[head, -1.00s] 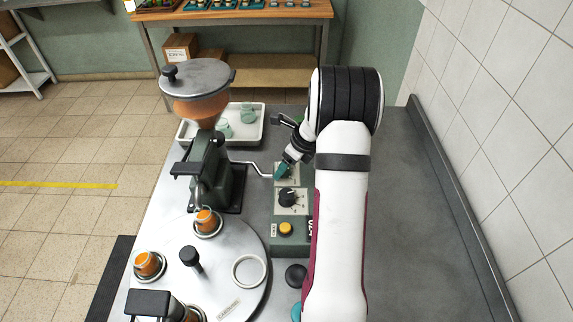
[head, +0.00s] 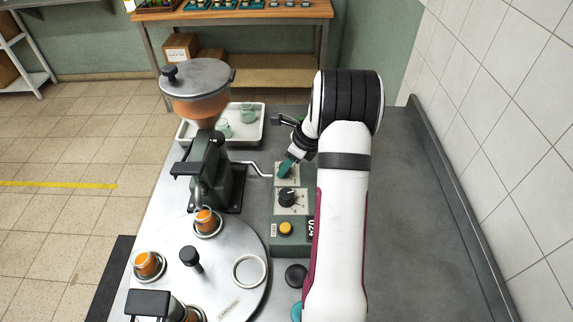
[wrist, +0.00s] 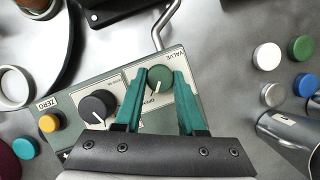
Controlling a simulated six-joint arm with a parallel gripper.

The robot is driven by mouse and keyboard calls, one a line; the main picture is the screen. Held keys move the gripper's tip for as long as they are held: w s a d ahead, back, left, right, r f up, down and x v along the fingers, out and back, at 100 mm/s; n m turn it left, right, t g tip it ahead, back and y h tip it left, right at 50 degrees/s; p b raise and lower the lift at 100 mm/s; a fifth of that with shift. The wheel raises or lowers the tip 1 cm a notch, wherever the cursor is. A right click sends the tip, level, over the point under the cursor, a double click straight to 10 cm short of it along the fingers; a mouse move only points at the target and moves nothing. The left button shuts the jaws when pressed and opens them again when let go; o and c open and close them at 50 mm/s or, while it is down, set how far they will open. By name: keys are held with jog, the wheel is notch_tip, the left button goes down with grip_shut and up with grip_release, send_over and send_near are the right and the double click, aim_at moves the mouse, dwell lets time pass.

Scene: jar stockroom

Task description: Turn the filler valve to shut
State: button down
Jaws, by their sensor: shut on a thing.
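The filler valve is a round green knob (wrist: 159,77) on the grey-green control box (wrist: 85,133), beside a label reading VALVE. Its white pointer line points down and slightly left in the wrist view. My gripper (wrist: 159,74) has its two green fingers on either side of this knob and is shut on it. In the head view my gripper (head: 286,168) reaches the far end of the box, and its fingers hide the knob. The filler (head: 208,165) with its lidded hopper stands left of the box.
A black dial (wrist: 97,106) and a yellow button (wrist: 49,123) are on the same box. A turntable (head: 170,262) with orange-filled jars is at front left. A white tray (head: 185,135) holds pale green jars. Several coloured lids and metal cylinders lie near my gripper. The bench's right side is clear.

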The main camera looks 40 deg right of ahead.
jog(key=n, duration=0.2)
jog(key=n+g+y, duration=0.1)
jog(key=n, duration=0.1)
jog(key=shift+d+y, duration=0.15)
jog(key=shift+y, duration=0.15)
jog(key=n+g, duration=0.1)
jog(key=n, duration=0.3)
jog(key=shift+w+y, duration=0.1)
jog(key=shift+y, duration=0.3)
jog(key=n+g, duration=0.1)
jog(key=n, duration=0.3)
jog(key=shift+w+d+g+y, duration=0.1)
jog(key=shift+g+y, duration=0.2)
jog(key=shift+g, duration=0.1)
jog(key=shift+n+g, duration=0.6)
jog(key=shift+n, duration=1.2)
jog(key=shift+w+n, duration=0.1)
jog(key=shift+n, duration=0.2)
jog(key=c, duration=0.5)
grip_release()
